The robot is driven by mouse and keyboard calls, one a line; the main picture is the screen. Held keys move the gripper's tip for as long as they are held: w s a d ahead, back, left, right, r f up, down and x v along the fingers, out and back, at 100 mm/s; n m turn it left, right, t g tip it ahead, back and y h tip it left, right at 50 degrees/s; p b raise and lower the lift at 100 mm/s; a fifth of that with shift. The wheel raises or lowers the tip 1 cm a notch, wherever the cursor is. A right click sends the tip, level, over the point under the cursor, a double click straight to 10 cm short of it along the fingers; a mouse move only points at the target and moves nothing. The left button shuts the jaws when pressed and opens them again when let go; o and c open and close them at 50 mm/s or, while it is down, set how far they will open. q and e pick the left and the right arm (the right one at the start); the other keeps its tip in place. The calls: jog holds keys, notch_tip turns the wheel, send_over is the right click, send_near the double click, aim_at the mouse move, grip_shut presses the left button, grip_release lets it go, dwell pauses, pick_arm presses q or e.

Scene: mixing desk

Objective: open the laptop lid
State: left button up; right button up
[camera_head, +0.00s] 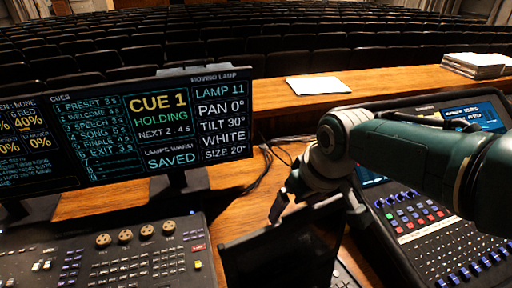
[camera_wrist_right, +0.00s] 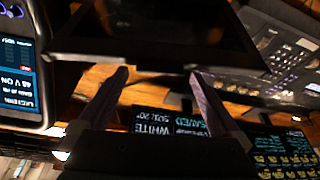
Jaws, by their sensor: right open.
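The laptop's dark lid (camera_head: 280,258) stands at the bottom centre of the head view, raised at a tilt with its dark panel showing. How far it is open I cannot tell exactly. In the right wrist view the lid (camera_wrist_right: 150,28) is a dark, framed panel at the top. My right gripper (camera_head: 282,205) is just behind the lid's upper edge in the head view. In the wrist view its two fingers (camera_wrist_right: 160,78) are spread apart with nothing between them, close to the lid's edge. Whether they touch it I cannot tell. My left gripper is in no view.
A wide cue monitor (camera_head: 125,128) stands at the left behind a lighting console (camera_head: 110,258). A sound mixer (camera_head: 425,225) with a screen is close on the right, under my right arm. Papers (camera_head: 318,86) lie on the wooden ledge behind. Cables (camera_head: 265,165) run across the desk.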

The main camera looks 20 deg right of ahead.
jog(key=shift+s+r+p, duration=0.15)
jog(key=shift+r+p, duration=0.3)
jog(key=shift+p, duration=0.1)
jog(key=p+v, duration=0.5)
jog(key=v, duration=0.4)
jog(key=s+r, duration=0.4)
jog(key=s, duration=0.8)
jog(key=s+r, duration=0.3)
jog(key=s, duration=0.8)
notch_tip(320, 180, up, 14)
jog(key=p, duration=1.4)
jog(key=shift+d+h, duration=0.3)
